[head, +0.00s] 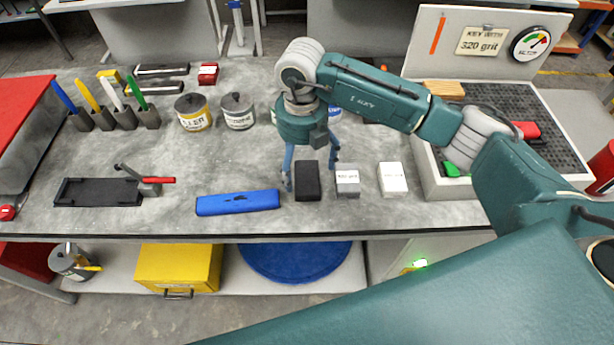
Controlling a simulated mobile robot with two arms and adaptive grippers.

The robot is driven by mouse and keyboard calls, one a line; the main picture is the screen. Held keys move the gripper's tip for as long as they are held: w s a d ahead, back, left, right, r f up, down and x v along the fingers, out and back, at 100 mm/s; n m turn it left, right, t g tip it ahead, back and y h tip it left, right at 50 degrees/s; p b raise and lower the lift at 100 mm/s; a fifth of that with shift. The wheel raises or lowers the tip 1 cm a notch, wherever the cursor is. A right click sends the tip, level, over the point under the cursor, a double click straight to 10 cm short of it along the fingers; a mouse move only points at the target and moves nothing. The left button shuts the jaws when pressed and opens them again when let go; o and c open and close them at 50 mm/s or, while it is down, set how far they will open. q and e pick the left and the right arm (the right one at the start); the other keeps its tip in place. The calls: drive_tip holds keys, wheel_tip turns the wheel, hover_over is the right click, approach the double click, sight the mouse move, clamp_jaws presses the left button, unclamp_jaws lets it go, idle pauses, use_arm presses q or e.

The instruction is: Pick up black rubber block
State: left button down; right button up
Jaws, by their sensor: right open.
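The black rubber block (307,184) lies on the grey workbench (165,222) near its front edge. My right gripper (311,188) points down from above, its blue-grey fingers spread open. One finger is at the left of the black block and the other at its right, near the block's far end. I cannot tell whether the fingers touch the block or how far above the bench they are. My left gripper does not show.
A grey block (347,184) and a white block (392,179) lie close on the right. A long blue block (238,202) lies on the left. Labelled cans (193,112) stand behind. A grey-walled tray (440,185) stands at the right.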

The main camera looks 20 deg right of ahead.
sight(302, 177)
drive_tip(key=f+p, duration=0.1)
drive_tip(key=f, duration=0.1)
drive_tip(key=f+p, duration=0.1)
drive_tip(key=f, duration=0.2)
drive_tip(key=shift+a+p, duration=0.2)
drive_tip(key=shift+p, duration=0.2)
drive_tip(key=shift+w+f, duration=0.1)
drive_tip(key=shift+f, duration=0.2)
drive_tip(key=c, duration=1.4)
